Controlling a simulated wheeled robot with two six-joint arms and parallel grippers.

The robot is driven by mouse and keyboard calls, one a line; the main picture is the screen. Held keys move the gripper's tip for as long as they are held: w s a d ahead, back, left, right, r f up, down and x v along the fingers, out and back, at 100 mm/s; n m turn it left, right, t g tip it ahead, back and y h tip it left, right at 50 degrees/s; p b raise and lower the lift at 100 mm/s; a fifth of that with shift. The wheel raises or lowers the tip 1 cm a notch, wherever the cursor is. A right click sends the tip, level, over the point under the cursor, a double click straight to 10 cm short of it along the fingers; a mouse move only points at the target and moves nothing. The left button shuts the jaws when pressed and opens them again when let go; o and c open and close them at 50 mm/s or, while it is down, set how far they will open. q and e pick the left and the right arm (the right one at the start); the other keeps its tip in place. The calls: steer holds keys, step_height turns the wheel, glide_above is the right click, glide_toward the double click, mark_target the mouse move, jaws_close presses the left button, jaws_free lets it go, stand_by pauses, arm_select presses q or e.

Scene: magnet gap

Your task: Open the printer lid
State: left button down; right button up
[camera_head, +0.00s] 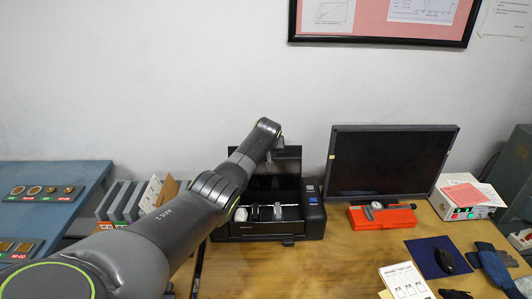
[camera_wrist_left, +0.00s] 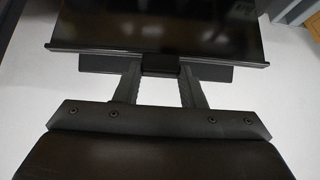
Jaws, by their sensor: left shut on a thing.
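The black printer (camera_head: 262,229) stands on the wooden desk with its lid (camera_head: 289,160) raised upright at the back. Its inside shows, with white and grey parts. My left arm reaches over the printer from the left, and its left gripper (camera_head: 274,154) is at the raised lid, partly hidden by the wrist. In the left wrist view the two fingers of my left gripper (camera_wrist_left: 160,84) are shut on a small dark tab (camera_wrist_left: 159,64) at the edge of the dark glossy lid (camera_wrist_left: 165,28). My right gripper is not in view.
A black monitor (camera_head: 391,162) stands right of the printer, with a red tray (camera_head: 382,217) before it. Files (camera_head: 123,201) stand left, partly behind my arm.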

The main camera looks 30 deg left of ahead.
arm_select(q)
steer(key=shift+w+r, duration=0.15)
steer(key=shift+r, duration=0.1)
steer(key=c, duration=1.3)
jaws_free()
steer(key=o, duration=0.4)
steer(key=shift+f, duration=0.15)
steer(key=b+v, duration=0.2)
steer(key=v, duration=1.5)
steer(key=shift+r, duration=0.2)
